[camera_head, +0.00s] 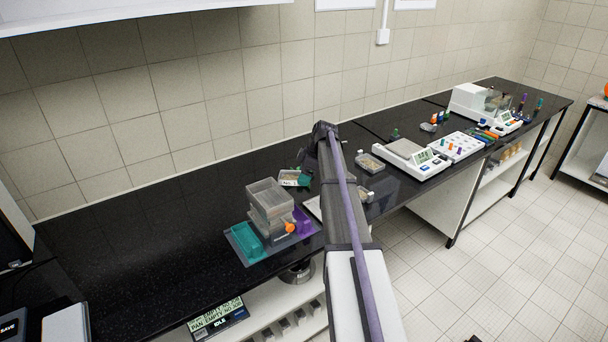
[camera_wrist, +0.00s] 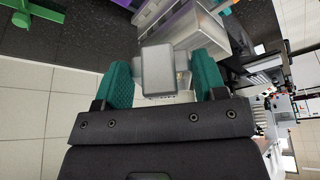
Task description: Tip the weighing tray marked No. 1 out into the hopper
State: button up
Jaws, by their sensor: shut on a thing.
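My gripper (camera_wrist: 163,72) has teal fingers, shut on a pale grey block-like handle in the wrist view. In the head view my gripper (camera_head: 304,180) is partly hidden by my arm, beside a small clear weighing tray (camera_head: 288,177) with tan contents; this looks like the tray held. Its marking cannot be read. Two similar trays lie right of my arm, one farther back (camera_head: 371,163) and one nearer (camera_head: 365,194). A stacked clear box unit with an orange knob (camera_head: 268,197), possibly the hopper, stands left of and nearer than my gripper.
A teal bin (camera_head: 245,238) and a purple bin (camera_head: 302,221) flank the clear unit. The black bench (camera_head: 130,230) is clear on the left.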

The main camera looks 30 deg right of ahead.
aim_at(282, 183)
jog(key=shift+w+a+r+g+h+p, duration=0.2)
jog(key=shift+a+r+g+h+p, duration=0.1)
jog(key=shift+a+h+p, duration=0.25)
jog(key=shift+w+a+r+g+h+p, duration=0.2)
jog(key=shift+a+r+h+p, duration=0.1)
jog(key=shift+a+h, duration=0.3)
jog(key=a+h, duration=0.1)
jog(key=a+g+h, duration=0.1)
jog(key=w+a+r+h+p, duration=0.1)
jog(key=shift+w+g+h, duration=0.1)
jog(key=shift+g+h, duration=0.15)
jog(key=shift+g, duration=0.05)
jog(key=shift+w+a+r+g+h, duration=0.25)
jog(key=shift+a+r+g+h, duration=0.2)
jog(key=shift+h, duration=0.55)
jog(key=shift+w+a+r+g+h, duration=0.25)
jog(key=shift+a+r+g+h, duration=0.25)
jog(key=shift+h, duration=0.4)
jog(key=w+a+n+g+h+b, duration=0.1)
jog(key=w+a+g+h+b, duration=0.2)
jog(key=a+h+b, duration=0.4)
jog(key=shift+a+r+h+b, duration=0.2)
jog(key=shift+r+h+b, duration=0.2)
jog(key=shift+h+b, duration=1.55)
jog(key=shift+y+b, duration=0.6)
jog(key=shift+y, duration=0.05)
